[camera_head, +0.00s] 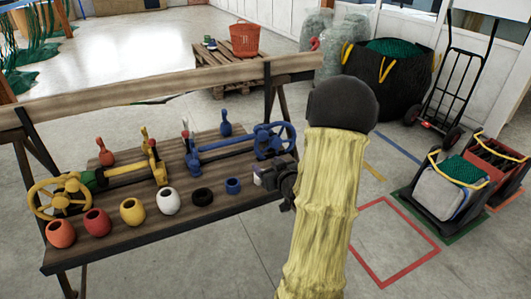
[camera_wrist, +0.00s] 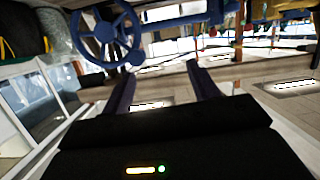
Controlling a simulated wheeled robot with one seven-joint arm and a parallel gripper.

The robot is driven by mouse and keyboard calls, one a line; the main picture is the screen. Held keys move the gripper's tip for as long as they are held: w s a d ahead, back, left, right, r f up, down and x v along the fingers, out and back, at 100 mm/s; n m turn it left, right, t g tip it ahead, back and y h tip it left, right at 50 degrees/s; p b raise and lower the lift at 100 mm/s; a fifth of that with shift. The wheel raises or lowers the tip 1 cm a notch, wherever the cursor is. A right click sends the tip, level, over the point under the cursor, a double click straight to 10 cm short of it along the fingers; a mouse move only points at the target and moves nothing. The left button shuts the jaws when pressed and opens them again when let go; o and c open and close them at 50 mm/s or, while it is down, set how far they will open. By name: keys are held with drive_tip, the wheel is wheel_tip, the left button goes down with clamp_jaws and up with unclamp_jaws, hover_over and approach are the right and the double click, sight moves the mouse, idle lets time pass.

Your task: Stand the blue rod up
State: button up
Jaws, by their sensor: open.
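A blue rod (camera_head: 226,147) lies nearly level along the bench, between a blue bracket and a blue handwheel (camera_head: 274,140). In the wrist view a blue bar (camera_wrist: 185,20) runs along the top beside the blue handwheel (camera_wrist: 105,38). A short blue upright peg (camera_head: 226,124) stands behind the rod; I cannot tell whether it is a lever. My gripper (camera_head: 266,179) is at the bench's right front edge, below the handwheel and apart from the rod. In the wrist view its two fingers (camera_wrist: 162,82) are spread with nothing between them.
The wooden bench (camera_head: 150,222) has a row of coloured cups along its front, including a blue cup (camera_head: 233,186) near my gripper. A yellow handwheel (camera_head: 62,197) is at the left. A wooden rail (camera_head: 170,84) runs behind. Crates stand on the floor at right.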

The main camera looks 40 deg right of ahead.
sight(264, 137)
drive_tip(key=s+d+f+m+t+h+b, duration=0.1)
drive_tip(key=s+d+t+b, duration=0.1)
drive_tip(key=d, duration=0.3)
drive_tip(key=shift+s+d+f+t, duration=0.25)
drive_tip(key=shift+s+t, duration=0.15)
drive_tip(key=shift+s, duration=0.4)
drive_tip(key=p+x, duration=0.1)
drive_tip(key=x, duration=1.6)
drive_tip(key=shift+w+r, duration=0.1)
drive_tip(key=shift+w, duration=0.15)
clamp_jaws()
